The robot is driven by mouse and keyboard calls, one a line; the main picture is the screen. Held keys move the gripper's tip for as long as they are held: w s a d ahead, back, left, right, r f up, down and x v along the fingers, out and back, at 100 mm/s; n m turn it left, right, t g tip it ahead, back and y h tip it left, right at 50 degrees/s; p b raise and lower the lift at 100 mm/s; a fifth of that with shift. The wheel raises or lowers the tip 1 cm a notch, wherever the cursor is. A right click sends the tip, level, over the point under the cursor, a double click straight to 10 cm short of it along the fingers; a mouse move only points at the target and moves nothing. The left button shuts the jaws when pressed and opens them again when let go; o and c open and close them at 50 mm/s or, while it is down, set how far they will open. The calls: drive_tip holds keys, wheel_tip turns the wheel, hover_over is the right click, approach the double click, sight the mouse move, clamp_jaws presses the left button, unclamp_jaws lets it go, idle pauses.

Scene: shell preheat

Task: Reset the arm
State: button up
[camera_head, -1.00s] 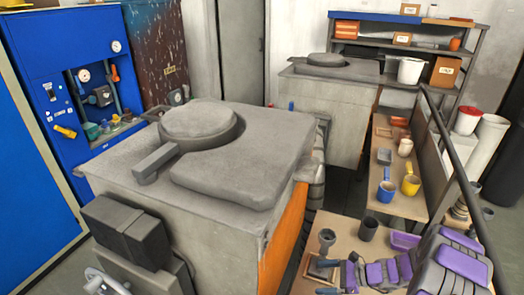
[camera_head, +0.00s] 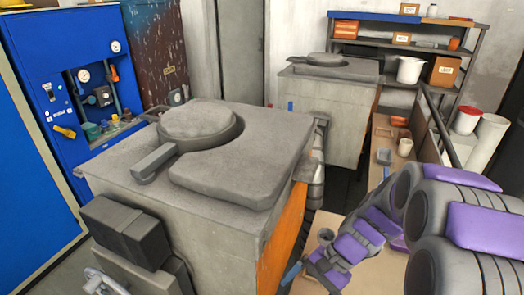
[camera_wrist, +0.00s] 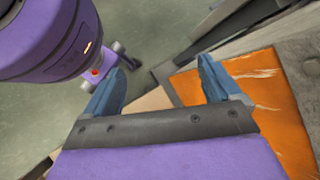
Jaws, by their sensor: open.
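My gripper shows in the wrist view (camera_wrist: 158,78) with its two blue fingers spread apart and nothing between them. In the head view one blue finger (camera_head: 291,273) shows at the bottom, beside the orange side of the large grey block. My purple and grey arm fills the lower right of the head view, folded above the workbench. In the wrist view the orange panel (camera_wrist: 262,98) lies below and right of the fingers, and grey floor lies to the left.
The large grey furnace block (camera_head: 250,155) with a round lid (camera_head: 198,122) stands left of my arm. A shelf stands at the back.

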drive_tip(key=s+d+r+n+h, duration=0.2)
drive_tip(key=s+r+n+h, duration=0.1)
drive_tip(key=s, duration=0.6)
drive_tip(key=s+d+r+n+t+h, duration=0.1)
drive_tip(key=s+r+n+h, duration=0.3)
drive_tip(key=s, duration=0.5)
drive_tip(key=shift+s+d+n, duration=0.35)
drive_tip(key=shift+d+n, duration=0.05)
drive_tip(key=shift+d, duration=0.15)
